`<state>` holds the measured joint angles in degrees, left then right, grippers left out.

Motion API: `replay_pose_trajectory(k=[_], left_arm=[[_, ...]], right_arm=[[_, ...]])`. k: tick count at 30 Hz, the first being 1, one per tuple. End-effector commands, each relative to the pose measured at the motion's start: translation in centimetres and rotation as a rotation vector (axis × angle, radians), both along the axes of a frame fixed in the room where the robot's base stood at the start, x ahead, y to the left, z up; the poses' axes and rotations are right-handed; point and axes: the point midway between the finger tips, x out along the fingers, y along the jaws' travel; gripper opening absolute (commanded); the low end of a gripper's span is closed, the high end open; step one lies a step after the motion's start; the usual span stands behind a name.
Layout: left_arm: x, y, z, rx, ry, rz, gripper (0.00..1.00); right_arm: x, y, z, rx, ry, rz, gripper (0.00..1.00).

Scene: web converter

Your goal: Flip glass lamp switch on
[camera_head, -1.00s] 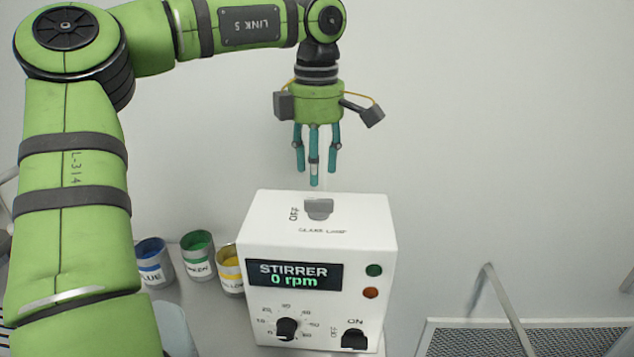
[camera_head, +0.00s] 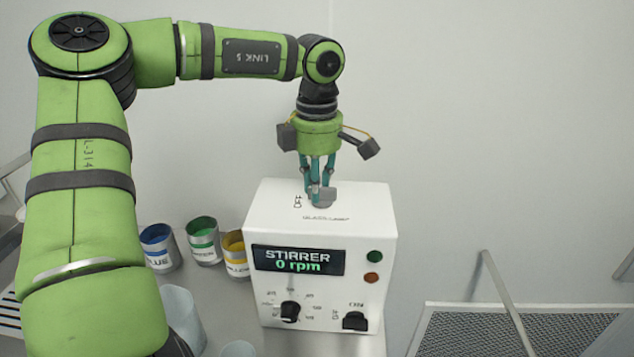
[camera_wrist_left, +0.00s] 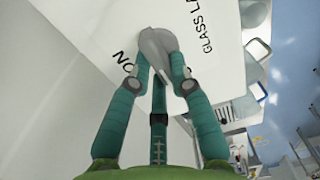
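The glass lamp switch (camera_head: 328,196) is a grey lever on top of the white stirrer box (camera_head: 360,212), with the glass lamp lettering in front of it. My left gripper (camera_head: 317,195) points down at the switch, its three teal fingers drawn in. In the left wrist view, the fingertips (camera_wrist_left: 160,66) are close together at the grey switch (camera_wrist_left: 158,42), partly covering it. Whether they touch or pinch it is unclear. ON lettering (camera_wrist_left: 126,58) shows to the left there. Which way the switch is set I cannot tell. My right gripper is not in view.
The box front has a display reading 0 rpm (camera_head: 298,262), a black knob (camera_head: 290,311), and a black switch (camera_head: 354,321). Blue (camera_head: 158,248), green (camera_head: 204,241) and yellow (camera_head: 235,254) labelled cups stand to its left. A mesh tray (camera_head: 520,332) lies at the right.

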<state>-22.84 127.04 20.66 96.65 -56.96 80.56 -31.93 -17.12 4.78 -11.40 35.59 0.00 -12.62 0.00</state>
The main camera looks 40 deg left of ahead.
Motion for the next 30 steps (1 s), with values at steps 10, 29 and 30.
replay_pose_trajectory(k=[10,29,30], left_arm=[[0.14,-0.18,-0.05,-0.008,-0.005,-0.036,0.0],[0.55,-0.33,-0.07,-0.009,-0.005,-0.529,0.0],[0.58,-0.35,-0.07,-0.009,-0.005,-0.567,0.0]], right_arm=[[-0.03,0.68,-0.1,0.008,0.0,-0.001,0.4],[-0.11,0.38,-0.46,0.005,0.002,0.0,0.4],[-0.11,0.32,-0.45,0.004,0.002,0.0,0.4]])
